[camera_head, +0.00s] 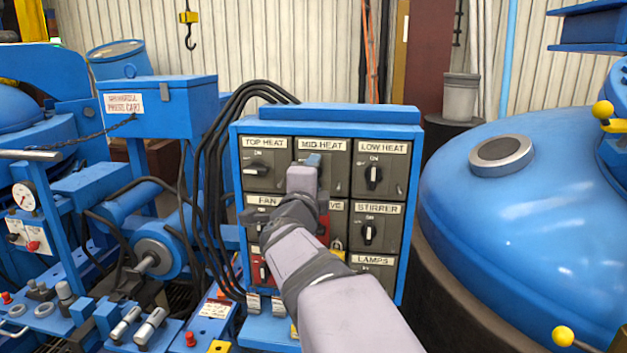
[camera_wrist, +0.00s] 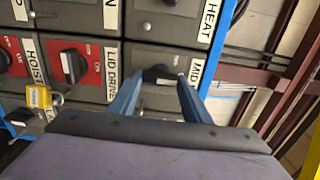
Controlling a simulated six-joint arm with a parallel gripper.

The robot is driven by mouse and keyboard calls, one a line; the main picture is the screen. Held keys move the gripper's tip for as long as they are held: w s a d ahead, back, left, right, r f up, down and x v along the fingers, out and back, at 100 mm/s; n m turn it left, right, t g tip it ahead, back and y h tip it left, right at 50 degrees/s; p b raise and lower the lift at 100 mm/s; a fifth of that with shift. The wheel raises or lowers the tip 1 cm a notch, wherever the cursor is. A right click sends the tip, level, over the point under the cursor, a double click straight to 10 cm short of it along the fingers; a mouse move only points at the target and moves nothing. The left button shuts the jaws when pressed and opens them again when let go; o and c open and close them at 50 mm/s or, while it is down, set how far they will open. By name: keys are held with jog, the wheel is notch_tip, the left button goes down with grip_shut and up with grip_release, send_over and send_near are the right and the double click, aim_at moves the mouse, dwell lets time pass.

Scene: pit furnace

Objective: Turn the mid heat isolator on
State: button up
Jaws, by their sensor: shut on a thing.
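The isolator panel (camera_head: 410,200) is a blue-framed cabinet of dark grey switch boxes. The MID HEAT box (camera_head: 341,170) is in the middle of the top row, under its white label (camera_head: 321,145). My gripper (camera_head: 313,161) is at this box and hides its knob in the head view. In the wrist view, turned sideways, my gripper (camera_wrist: 157,84) has its two blue fingers on either side of the black MID HEAT knob (camera_wrist: 158,74), shut on it. I cannot tell the knob's exact angle.
The TOP HEAT knob (camera_head: 257,169) is left, lying roughly level; the LOW HEAT knob (camera_head: 373,176) is right, upright. A red LID DRIVE switch (camera_wrist: 73,66) and yellow padlock (camera_wrist: 40,96) are close by. Black cables (camera_head: 205,150) run left; a blue dome (camera_head: 540,200) stands right.

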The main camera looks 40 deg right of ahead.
jog(key=o, duration=1)
jog(key=shift+o, duration=0.2)
jog(key=p+v, duration=0.7)
jog(key=shift+s+a+r+p, duration=0.1)
jog(key=shift+s+a+p, duration=0.05)
jog(key=shift+p, duration=0.2)
dwell(0.3)
